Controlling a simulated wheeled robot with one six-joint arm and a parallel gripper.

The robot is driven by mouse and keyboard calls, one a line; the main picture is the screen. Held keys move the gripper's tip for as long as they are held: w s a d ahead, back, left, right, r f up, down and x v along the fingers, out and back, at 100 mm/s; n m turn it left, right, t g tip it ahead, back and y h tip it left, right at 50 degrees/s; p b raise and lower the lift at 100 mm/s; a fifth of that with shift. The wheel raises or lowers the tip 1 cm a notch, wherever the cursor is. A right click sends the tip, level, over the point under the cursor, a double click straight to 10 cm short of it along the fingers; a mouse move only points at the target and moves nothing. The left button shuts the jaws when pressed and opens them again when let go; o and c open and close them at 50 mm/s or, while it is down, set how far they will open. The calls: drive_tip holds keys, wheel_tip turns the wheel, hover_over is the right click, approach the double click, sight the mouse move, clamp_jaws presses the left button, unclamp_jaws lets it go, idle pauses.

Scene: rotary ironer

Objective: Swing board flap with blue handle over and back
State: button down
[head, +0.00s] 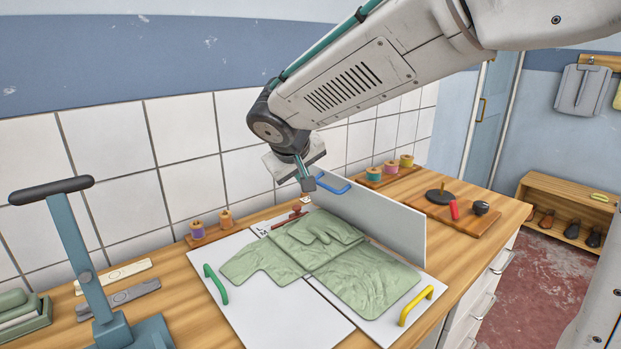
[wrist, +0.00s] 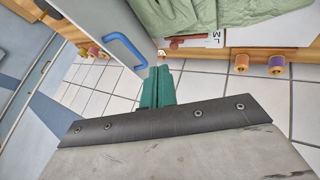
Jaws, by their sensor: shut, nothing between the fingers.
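The board flap (head: 395,226) with the blue handle (head: 333,188) stands up on edge, close to vertical, at the right of the folding board. The blue handle sits near its top edge. My gripper (head: 307,184) is just left of the blue handle, its fingers shut and empty. In the wrist view the teal fingers (wrist: 157,88) are apart from the blue handle (wrist: 126,47), which lies up and left of them on the grey flap (wrist: 103,20). A green shirt (head: 345,275) lies on the board, with one part folded over.
A green handle (head: 214,284) and a yellow handle (head: 416,304) are on the other flaps. Thread spools (head: 390,167) stand along the tiled wall. A wooden board (head: 465,216) with small tools lies right of the flap. A blue-grey press (head: 95,285) stands at left.

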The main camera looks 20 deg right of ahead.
drive_tip(key=w+d+f, duration=0.6)
drive_tip(key=shift+f, duration=0.15)
drive_tip(key=shift+w+d, duration=0.1)
